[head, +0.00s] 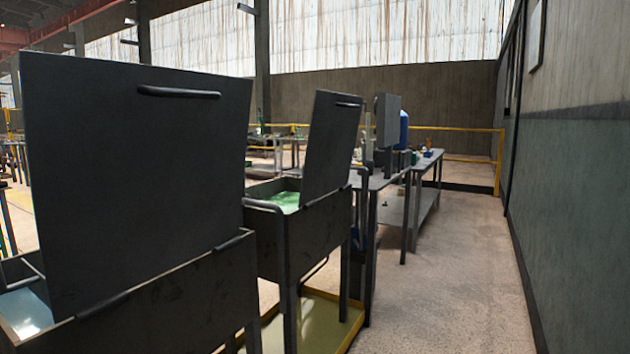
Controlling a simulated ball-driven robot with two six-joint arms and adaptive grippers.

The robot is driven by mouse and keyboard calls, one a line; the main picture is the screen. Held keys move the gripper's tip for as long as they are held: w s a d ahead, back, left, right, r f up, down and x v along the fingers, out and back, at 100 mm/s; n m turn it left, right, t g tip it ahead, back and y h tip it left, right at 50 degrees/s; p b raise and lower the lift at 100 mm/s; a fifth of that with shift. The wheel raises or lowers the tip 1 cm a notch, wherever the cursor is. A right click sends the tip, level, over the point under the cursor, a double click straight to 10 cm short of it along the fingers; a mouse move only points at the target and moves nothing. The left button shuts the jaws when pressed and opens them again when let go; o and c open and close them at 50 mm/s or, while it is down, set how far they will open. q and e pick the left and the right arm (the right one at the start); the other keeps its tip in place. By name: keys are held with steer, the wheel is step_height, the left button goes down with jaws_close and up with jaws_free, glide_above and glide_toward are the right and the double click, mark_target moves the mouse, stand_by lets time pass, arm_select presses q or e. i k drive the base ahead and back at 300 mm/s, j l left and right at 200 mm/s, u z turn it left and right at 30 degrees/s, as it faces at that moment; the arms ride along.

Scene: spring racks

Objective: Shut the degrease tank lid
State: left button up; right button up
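Two dark tanks on legs stand with their lids raised. The near tank (170,311) at the lower left holds pale bluish liquid (27,312). Its large dark lid (130,190) stands open, nearly upright and leaning back, with a bar handle (178,92) near the top edge. The second tank (312,235), just beyond it, holds green liquid (286,201). Its lid (330,150) also stands open and tilted, with a small handle near the top. No label shows which is the degrease tank. Neither of my grippers is in view.
A yellow-edged drip tray (347,335) lies under the tanks. Work tables (428,161) with small items stand beyond them, near a blue drum (404,128). A yellow railing (470,129) crosses the back. Concrete floor (455,270) is clear up to the right wall (570,170).

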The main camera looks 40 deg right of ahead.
mark_target(335, 119)
steer(key=l+z, duration=0.15)
steer(key=z, duration=0.25)
steer(key=i+l+z, duration=0.1)
steer(key=z, duration=0.35)
steer(key=l+z, duration=0.15)
steer(key=z, duration=0.25)
steer(key=i+u, duration=0.1)
steer(key=u, duration=0.25)
steer(key=i+l+u, duration=0.15)
steer(key=u, duration=0.2)
steer(key=i+l+u, duration=0.1)
steer(key=l+u, duration=0.25)
steer(key=i+l+u, duration=0.1)
steer(key=l+u, duration=0.3)
steer(key=j, duration=0.1)
